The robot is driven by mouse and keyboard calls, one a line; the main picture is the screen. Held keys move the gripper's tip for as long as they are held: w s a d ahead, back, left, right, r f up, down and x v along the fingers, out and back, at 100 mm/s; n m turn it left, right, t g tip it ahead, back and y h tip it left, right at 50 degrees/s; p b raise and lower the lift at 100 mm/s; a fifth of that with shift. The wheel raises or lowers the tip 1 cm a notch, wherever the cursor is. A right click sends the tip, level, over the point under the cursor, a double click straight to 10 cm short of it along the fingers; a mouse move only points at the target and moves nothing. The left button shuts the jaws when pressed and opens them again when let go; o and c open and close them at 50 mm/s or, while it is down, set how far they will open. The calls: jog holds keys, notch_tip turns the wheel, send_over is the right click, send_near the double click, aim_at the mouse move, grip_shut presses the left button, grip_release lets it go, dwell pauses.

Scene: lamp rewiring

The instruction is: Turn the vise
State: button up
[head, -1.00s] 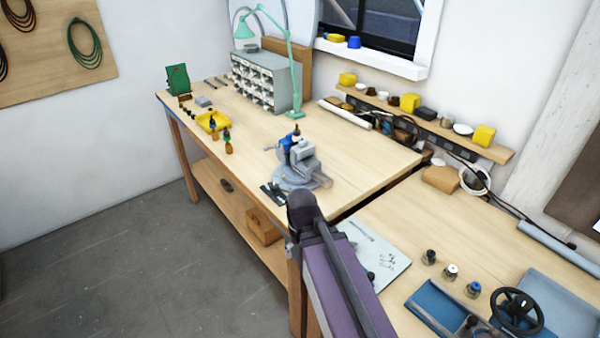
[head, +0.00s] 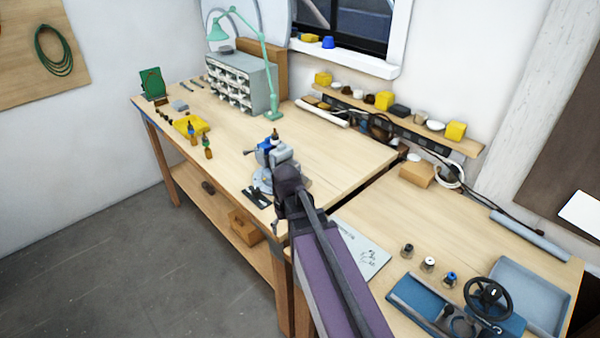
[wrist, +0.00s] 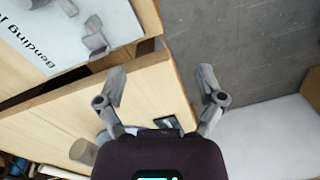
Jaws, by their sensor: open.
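The grey-and-blue vise (head: 281,154) stands near the front edge of the far bench in the head view. My arm covers its lower right part. A round grey-brown cylinder (wrist: 83,151) shows at the lower left of the wrist view; I cannot tell whether it belongs to the vise. My gripper (wrist: 162,82) is open and empty in the wrist view, its two fingers wide apart over the bench edge and the floor. In the head view the fingers are hidden or too small to tell. I see no contact with the vise.
A flat dark piece (head: 256,197) lies by the vise at the bench edge. A yellow tray (head: 191,124) and small bottles stand to the left. A printed sheet (head: 360,250), small jars and a blue tray (head: 535,295) occupy the near bench. The bench right of the vise is clear.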

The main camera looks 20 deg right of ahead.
jog(key=w+d+r+n+p, duration=0.1)
jog(key=w+d+r+p, duration=0.55)
jog(key=w, duration=0.35)
notch_tip(320, 180, up, 8)
jog(key=n+y+p, duration=0.2)
jog(key=n+p, duration=0.1)
jog(key=p, duration=0.3)
send_over(302, 175)
jog(key=d, duration=0.2)
jog(key=shift+w+d+g, duration=0.2)
jog(key=shift+w+g, duration=0.1)
jog(key=shift+w, duration=0.15)
jog(key=shift+f, duration=0.1)
jog(key=b+x, duration=1.3)
jog(key=shift+s+d+f, duration=0.1)
jog(key=shift+f, duration=0.2)
grip_shut()
